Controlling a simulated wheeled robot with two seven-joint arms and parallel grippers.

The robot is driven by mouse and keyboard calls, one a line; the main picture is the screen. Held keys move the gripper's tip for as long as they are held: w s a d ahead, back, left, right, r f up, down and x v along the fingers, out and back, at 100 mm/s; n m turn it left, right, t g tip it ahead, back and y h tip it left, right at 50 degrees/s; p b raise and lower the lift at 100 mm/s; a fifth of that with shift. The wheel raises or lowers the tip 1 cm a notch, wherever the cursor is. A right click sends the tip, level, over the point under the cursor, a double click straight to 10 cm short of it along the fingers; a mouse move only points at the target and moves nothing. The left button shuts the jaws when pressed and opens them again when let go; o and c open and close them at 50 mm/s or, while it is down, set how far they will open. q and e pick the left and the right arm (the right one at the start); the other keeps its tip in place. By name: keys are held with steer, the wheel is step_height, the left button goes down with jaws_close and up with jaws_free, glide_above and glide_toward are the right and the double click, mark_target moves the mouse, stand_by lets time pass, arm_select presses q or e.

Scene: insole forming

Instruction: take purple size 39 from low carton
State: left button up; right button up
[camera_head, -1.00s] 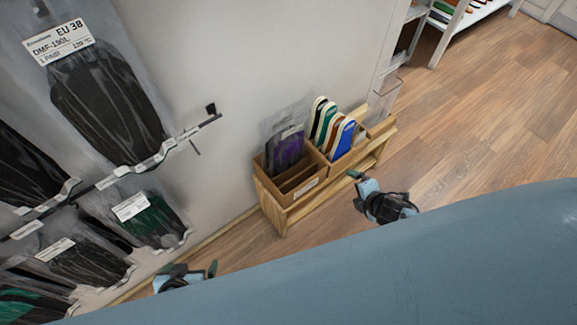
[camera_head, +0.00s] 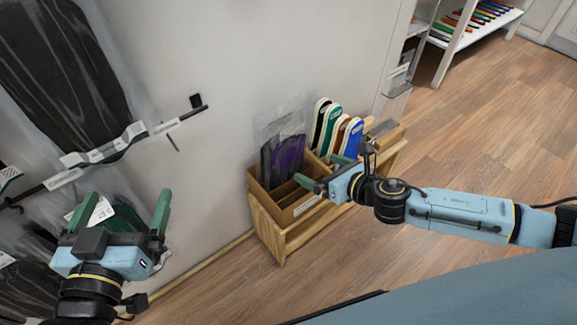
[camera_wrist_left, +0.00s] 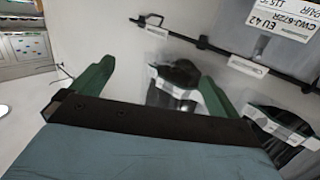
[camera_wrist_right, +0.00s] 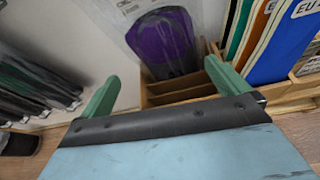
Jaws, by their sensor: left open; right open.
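A purple and black insole pair in a clear bag (camera_head: 283,155) stands at the back of a low brown carton (camera_head: 262,197) on a wooden stand. In the right wrist view the purple pair (camera_wrist_right: 163,42) is ahead, between the fingertips; its size print is not readable. My right gripper (camera_head: 326,172) is open and empty, in front of the carton and just right of the bag. My left gripper (camera_head: 122,208) is open and empty at the left, in front of the hanging bags, far from the carton.
Green, orange and blue insoles (camera_head: 335,130) stand in a second carton to the right. The wooden stand (camera_head: 275,235) rests against the wall. Hook rails with bagged insoles (camera_head: 65,65) jut out at the left. Wooden floor (camera_head: 460,150) is clear at the right.

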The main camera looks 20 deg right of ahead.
mark_target(293, 156)
steer(key=b+x, duration=0.1)
steer(key=x, duration=0.2)
steer(key=b+x, duration=0.1)
steer(key=x, duration=0.2)
steer(key=f+b+x, duration=0.1)
steer(key=b+x, duration=0.1)
steer(key=shift+w+d+f, duration=0.15)
steer(key=shift+w, duration=0.15)
arm_select(q)
steer(key=s+r+t+h, duration=0.3)
steer(key=s+r+t, duration=0.1)
steer(key=r+t, duration=0.5)
steer(key=shift+d+r+t, duration=0.25)
steer(key=shift+r+t, duration=0.05)
steer(key=shift+r, duration=0.55)
arm_select(e)
steer(key=shift+w+f, duration=0.1)
steer(key=shift+w, duration=0.35)
steer(key=c, duration=1.3)
arm_select(q)
steer(key=shift+w, duration=0.1)
